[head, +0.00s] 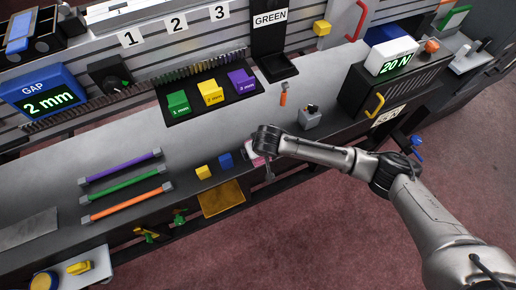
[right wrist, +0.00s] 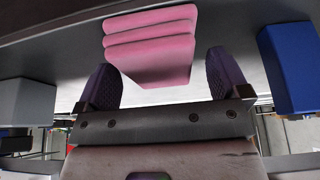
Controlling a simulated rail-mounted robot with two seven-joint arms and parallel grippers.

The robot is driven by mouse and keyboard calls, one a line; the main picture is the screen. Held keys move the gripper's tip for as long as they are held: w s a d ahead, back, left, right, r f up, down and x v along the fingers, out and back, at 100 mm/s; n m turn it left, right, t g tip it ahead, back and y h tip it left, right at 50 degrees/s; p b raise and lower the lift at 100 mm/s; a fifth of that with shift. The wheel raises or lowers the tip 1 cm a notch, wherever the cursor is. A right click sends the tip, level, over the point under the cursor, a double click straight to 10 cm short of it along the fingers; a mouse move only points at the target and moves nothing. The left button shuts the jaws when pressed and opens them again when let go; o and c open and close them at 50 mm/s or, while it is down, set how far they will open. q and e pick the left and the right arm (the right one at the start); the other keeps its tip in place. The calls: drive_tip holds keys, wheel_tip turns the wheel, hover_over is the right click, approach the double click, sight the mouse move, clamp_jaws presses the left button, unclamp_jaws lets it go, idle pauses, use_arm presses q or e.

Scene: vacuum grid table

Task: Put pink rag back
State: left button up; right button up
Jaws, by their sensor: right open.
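The pink rag (right wrist: 150,48) is a folded stack of soft layers lying on the grey table edge in the right wrist view. My right gripper (right wrist: 163,78) is open, with its two dark padded fingers on either side of the rag's near end and visible gaps between them and the cloth. In the head view the rag (head: 257,161) is mostly hidden by my right wrist, with only a bit of pink showing. My left gripper is in neither view.
A blue block (head: 225,160) and a yellow block (head: 203,172) stand left of my right gripper. A grey block with a dark top (head: 310,117) stands to its right. Purple, green and orange bars (head: 125,184) lie further left.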

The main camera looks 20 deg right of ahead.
drive_tip(key=p+v, duration=0.2)
drive_tip(key=v, duration=0.8)
drive_tip(key=shift+p+v, duration=0.35)
drive_tip(key=shift+v, duration=0.45)
drive_tip(key=s+a+f+n+y, duration=0.1)
drive_tip(key=s+a+f, duration=0.15)
drive_tip(key=s, duration=0.35)
drive_tip(key=s+a+f+n+y, duration=0.1)
drive_tip(key=s+a+f+y, duration=0.15)
drive_tip(key=s, duration=0.25)
drive_tip(key=s+d+f+h, duration=0.1)
drive_tip(key=s+d, duration=0.4)
drive_tip(key=s, duration=0.3)
drive_tip(key=s+d+f+g+h, duration=0.1)
drive_tip(key=s+d+f+h, duration=0.1)
drive_tip(key=s+d, duration=0.3)
drive_tip(key=s, duration=0.4)
drive_tip(key=shift+s+d+m, duration=0.25)
drive_tip(key=shift+d+m, duration=0.05)
drive_tip(key=shift+d, duration=0.05)
drive_tip(key=shift+f+h, duration=0.15)
drive_tip(key=shift+h, duration=0.1)
